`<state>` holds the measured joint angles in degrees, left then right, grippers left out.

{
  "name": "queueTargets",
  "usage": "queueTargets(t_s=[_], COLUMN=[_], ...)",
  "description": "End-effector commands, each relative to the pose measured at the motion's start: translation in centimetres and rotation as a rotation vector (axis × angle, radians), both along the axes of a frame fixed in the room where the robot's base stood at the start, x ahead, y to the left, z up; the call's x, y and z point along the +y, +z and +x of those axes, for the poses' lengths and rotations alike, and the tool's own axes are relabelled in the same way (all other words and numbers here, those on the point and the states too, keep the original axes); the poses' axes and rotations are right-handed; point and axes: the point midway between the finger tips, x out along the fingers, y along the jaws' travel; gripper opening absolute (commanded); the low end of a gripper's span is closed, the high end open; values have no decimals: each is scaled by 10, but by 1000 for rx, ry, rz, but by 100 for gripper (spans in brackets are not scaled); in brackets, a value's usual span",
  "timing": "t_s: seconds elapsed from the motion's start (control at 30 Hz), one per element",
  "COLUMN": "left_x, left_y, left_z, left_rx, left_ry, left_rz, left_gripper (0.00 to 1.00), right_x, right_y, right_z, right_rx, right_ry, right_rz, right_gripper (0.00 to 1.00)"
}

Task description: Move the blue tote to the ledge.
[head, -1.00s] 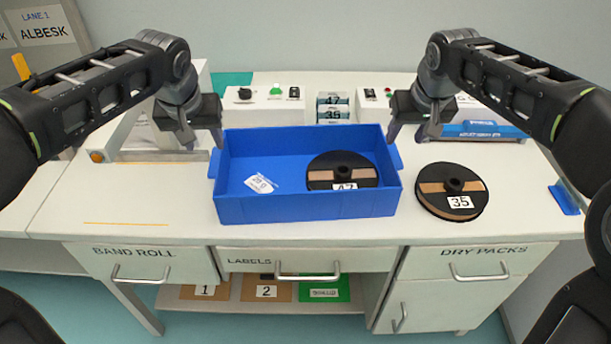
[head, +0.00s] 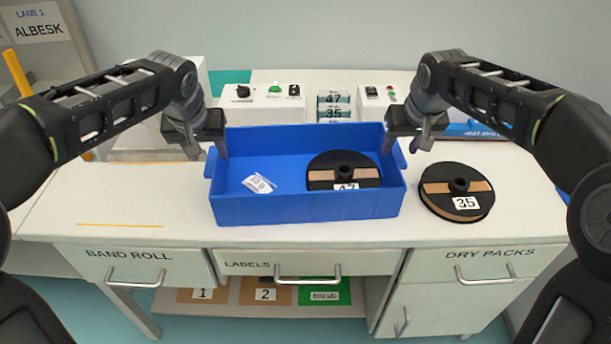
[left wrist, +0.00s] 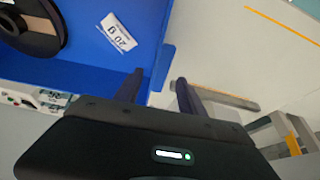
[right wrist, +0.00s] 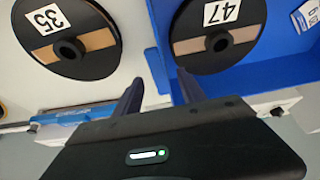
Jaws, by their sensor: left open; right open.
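The blue tote (head: 300,210) stands upright on the white bench. My left gripper (head: 207,152) is open at the tote's left end. In the left wrist view its fingers (left wrist: 160,90) lie either side of the end wall and tab, apart from closing on them. My right gripper (head: 406,147) is open at the right end. In the right wrist view its fingers (right wrist: 160,92) straddle that end's rim. I cannot tell which surface is the ledge.
A reel marked 35 (head: 457,192) lies on the bench just right of the tote. A control panel (head: 270,97) and a small stack of numbered boxes (head: 333,104) stand behind it. The bench at front left, near a yellow line (head: 120,225), is clear.

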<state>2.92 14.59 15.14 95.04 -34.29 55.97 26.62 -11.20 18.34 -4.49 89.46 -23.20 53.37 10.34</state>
Motion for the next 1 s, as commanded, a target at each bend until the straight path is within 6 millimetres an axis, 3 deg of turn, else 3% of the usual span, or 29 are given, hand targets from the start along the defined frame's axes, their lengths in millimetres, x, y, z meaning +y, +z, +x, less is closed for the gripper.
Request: queueTargets(t_s=[0.1,0.3,0.63,1.0], left_x=[0,1,1,1], left_y=[-18,-35,-38,-37], left_z=[6,14,15,15], left_rx=[3,1,0,0], left_ry=[1,1,1,1], left_rz=[-1,-1,-1,-1], left_gripper=[47,47,47,18], right_x=[0,0,1,1], right_y=[-18,-35,-37,-37], right_z=[6,14,15,15], right_rx=[4,1,-1,0], right_ry=[-1,-1,-1,-1], right_rz=[-1,-1,0,0], right_gripper=[47,47,47,18])
